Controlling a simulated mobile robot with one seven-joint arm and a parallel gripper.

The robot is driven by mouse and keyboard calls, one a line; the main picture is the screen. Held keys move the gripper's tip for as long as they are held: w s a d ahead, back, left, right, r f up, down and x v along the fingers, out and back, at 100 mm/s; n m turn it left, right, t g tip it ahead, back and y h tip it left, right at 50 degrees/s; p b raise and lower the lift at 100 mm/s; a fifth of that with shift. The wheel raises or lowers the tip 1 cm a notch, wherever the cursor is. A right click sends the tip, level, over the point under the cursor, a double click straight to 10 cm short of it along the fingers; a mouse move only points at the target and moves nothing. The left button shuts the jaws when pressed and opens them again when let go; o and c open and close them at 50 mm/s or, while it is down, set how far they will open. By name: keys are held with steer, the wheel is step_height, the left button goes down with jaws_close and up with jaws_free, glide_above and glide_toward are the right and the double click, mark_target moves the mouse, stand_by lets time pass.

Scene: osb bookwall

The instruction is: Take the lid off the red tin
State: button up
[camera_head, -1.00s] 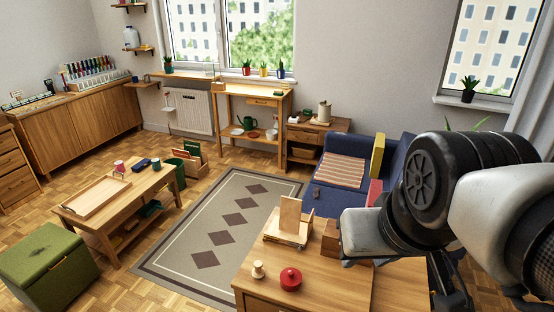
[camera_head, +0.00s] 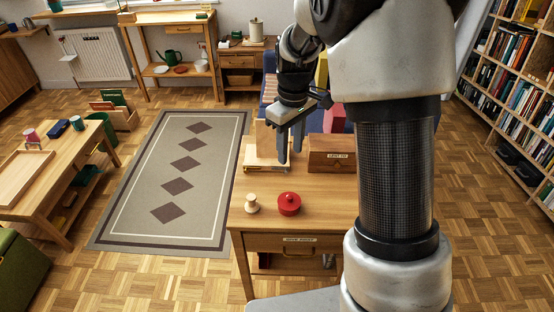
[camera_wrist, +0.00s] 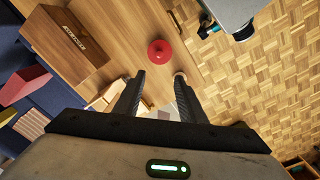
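The red tin (camera_head: 289,205) stands upright near the front of the wooden desk (camera_head: 325,224), with its red lid and small knob on top. In the wrist view the red tin (camera_wrist: 159,52) shows from above, beyond the fingertips. My gripper (camera_head: 289,158) is above the desk, behind and higher than the tin, with its fingers pointing down. In the wrist view the two fingers of my gripper (camera_wrist: 160,80) are spread apart with nothing between them. Nothing touches the tin.
A small pale wooden knob-shaped piece (camera_head: 251,203) stands left of the tin. A wooden box with a label (camera_head: 331,154) and a wooden stand with an upright board (camera_head: 265,150) are behind. A bookshelf (camera_head: 525,90) is at right.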

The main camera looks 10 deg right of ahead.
steer(key=b, duration=0.1)
glide_above(290, 196)
steer(key=f, duration=1.3)
steer(key=shift+w+a+f, duration=0.15)
steer(key=shift+w+a, duration=0.05)
steer(key=shift+w, duration=0.05)
steer(key=shift+s+d+f, duration=0.1)
steer(key=shift+s+f, duration=0.05)
steer(key=shift+f, duration=1.2)
steer(key=shift+s+d+f, duration=0.1)
steer(key=shift+f, duration=1.25)
jaws_close()
